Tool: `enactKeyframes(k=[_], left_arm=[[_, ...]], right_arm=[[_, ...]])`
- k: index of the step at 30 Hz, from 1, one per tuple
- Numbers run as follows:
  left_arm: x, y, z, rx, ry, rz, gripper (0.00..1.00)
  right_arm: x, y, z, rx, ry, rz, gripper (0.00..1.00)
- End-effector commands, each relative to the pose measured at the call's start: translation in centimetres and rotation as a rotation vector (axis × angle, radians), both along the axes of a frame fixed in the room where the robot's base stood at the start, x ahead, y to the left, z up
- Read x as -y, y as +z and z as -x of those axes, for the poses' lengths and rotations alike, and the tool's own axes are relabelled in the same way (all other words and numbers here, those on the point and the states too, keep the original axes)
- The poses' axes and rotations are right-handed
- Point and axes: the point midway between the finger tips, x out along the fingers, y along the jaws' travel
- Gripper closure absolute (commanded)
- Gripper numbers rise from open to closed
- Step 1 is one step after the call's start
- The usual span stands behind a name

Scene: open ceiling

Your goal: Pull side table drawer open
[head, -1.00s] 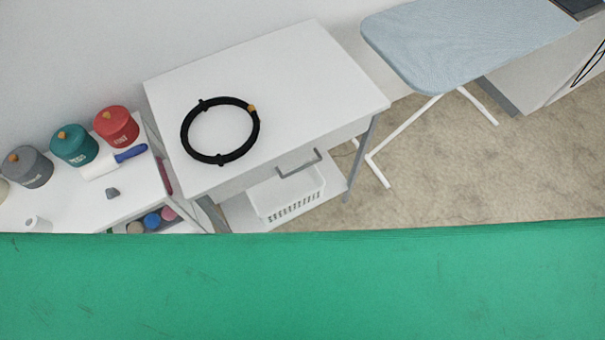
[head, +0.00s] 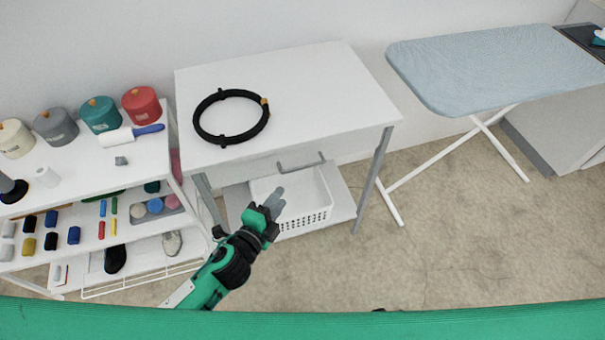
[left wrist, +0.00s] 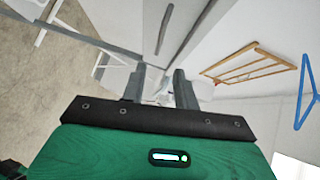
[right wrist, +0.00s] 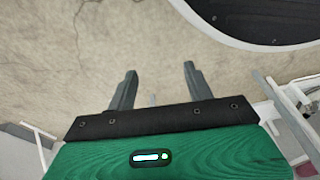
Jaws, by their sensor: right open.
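The white side table (head: 290,75) stands against the wall in the head view. Its drawer front (head: 346,147) looks flush under the top, with a grey bar handle (head: 301,163). My left gripper (head: 274,199) is in front of the table, below and a little left of the handle, and apart from it. In the left wrist view my left gripper (left wrist: 160,82) has its fingers apart with nothing between them; the grey handle (left wrist: 164,28) shows beyond them. My right gripper (right wrist: 159,75) is open and empty over bare floor in the right wrist view.
A black ring (head: 232,117) lies on the tabletop. A white basket (head: 304,202) sits on the lower shelf. A shelf unit (head: 85,170) with canisters stands left. An ironing board (head: 490,68) stands right. The floor (head: 440,250) in front is clear.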

Motion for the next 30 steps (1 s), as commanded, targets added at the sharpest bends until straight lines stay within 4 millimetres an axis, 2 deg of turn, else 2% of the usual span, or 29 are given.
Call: enactKeyframes(k=[5,21,30], left_arm=[[0.9,-0.2,-1.8,0.001,0.001,0.000,0.69],[5.3,-1.6,-10.3,-0.002,0.002,0.002,0.69],[6.2,-1.9,-11.9,-0.003,0.001,0.001,0.69]], right_arm=[[0.1,-0.3,0.2,-0.001,0.001,0.001,0.48],[0.3,-1.3,0.8,-0.002,0.002,0.004,0.48],[0.3,-1.2,0.7,-0.004,0.002,0.004,0.48]])
